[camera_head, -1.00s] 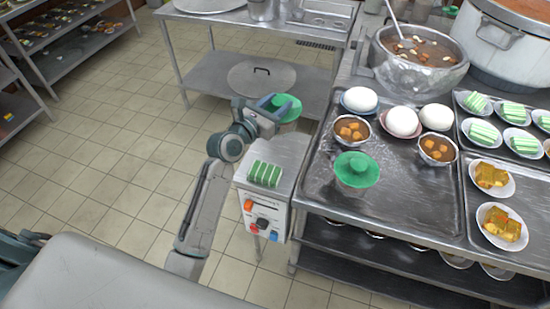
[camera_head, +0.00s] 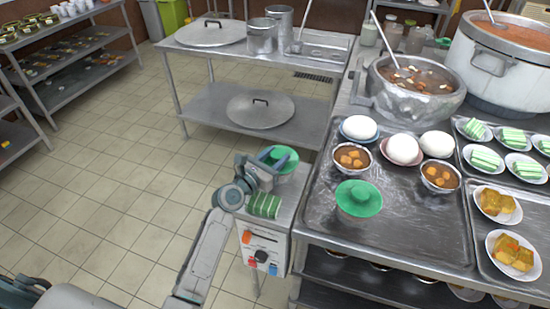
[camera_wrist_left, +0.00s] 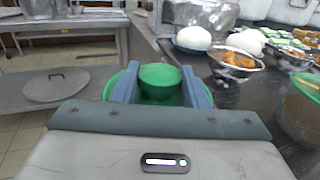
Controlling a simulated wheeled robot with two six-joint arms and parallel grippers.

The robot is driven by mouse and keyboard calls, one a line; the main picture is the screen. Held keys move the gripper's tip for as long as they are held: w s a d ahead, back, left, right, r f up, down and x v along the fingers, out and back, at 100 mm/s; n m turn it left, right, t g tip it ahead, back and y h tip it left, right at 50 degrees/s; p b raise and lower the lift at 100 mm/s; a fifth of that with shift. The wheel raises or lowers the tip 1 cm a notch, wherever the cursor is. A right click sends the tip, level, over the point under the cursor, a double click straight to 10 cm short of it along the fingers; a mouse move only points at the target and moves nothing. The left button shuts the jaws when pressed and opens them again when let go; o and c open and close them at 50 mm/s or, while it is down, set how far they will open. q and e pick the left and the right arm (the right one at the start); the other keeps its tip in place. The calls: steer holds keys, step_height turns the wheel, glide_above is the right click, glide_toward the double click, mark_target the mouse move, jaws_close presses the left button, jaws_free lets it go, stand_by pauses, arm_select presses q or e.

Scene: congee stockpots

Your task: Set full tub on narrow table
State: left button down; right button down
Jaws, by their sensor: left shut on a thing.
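My left gripper (camera_head: 268,160) is shut on a tub with a green lid (camera_head: 284,160). In the left wrist view the green lid (camera_wrist_left: 160,78) sits between the two fingers. The tub's body is mostly hidden by the lid and gripper. In the head view the tub appears at the far end of a narrow metal stand (camera_head: 287,205), which has a control panel on its front. I cannot tell whether the tub touches the stand. A second green-lidded tub (camera_head: 358,199) with brown contents stands on the metal tray. My right gripper is not in view.
Green striped pieces (camera_head: 264,205) lie on the stand's near part. The tray (camera_head: 425,235) to the right holds bowls and white buns. A steel table (camera_head: 190,40) with lids and pots stands behind. Open tiled floor (camera_head: 100,190) is at the left.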

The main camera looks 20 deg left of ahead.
arm_select(q)
steer(key=shift+f, duration=0.1)
steer(key=c, duration=0.8)
jaws_free()
steer(key=shift+c, duration=0.2)
steer(key=v, duration=1.2)
steer(key=shift+s, duration=0.1)
